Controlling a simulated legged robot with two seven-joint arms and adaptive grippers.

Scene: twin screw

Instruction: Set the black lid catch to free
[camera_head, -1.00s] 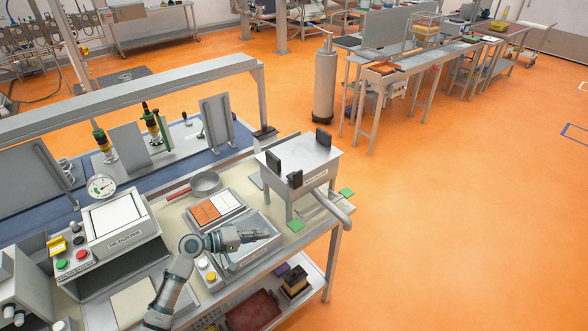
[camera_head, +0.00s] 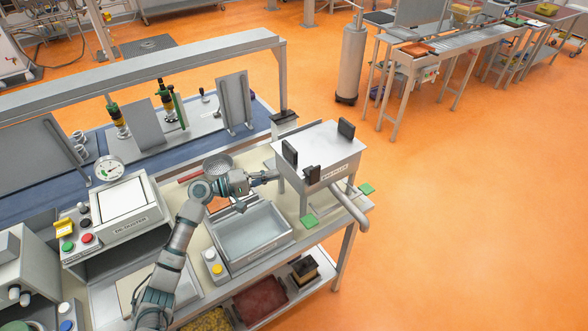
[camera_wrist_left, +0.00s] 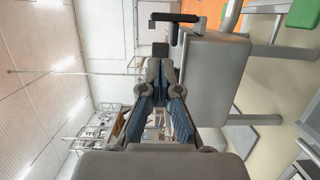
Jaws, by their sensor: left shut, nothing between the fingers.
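The black lid catch (camera_head: 311,173) stands at the front edge of the lid of a grey box (camera_head: 325,139) on legs, at the right end of the bench. My left gripper (camera_head: 276,176) is shut and empty, just left of the box, with its fingers pointing at the box's side. In the left wrist view the closed fingers (camera_wrist_left: 160,62) are beside the box's grey wall (camera_wrist_left: 215,75). A black bar (camera_wrist_left: 175,18) shows past the fingertips there; I cannot tell whether it is the catch. My right gripper is not in view.
Two black plates stand on the box, one at the left (camera_head: 290,151) and one at the back (camera_head: 346,130). A grey pipe (camera_head: 349,206) runs below the box.

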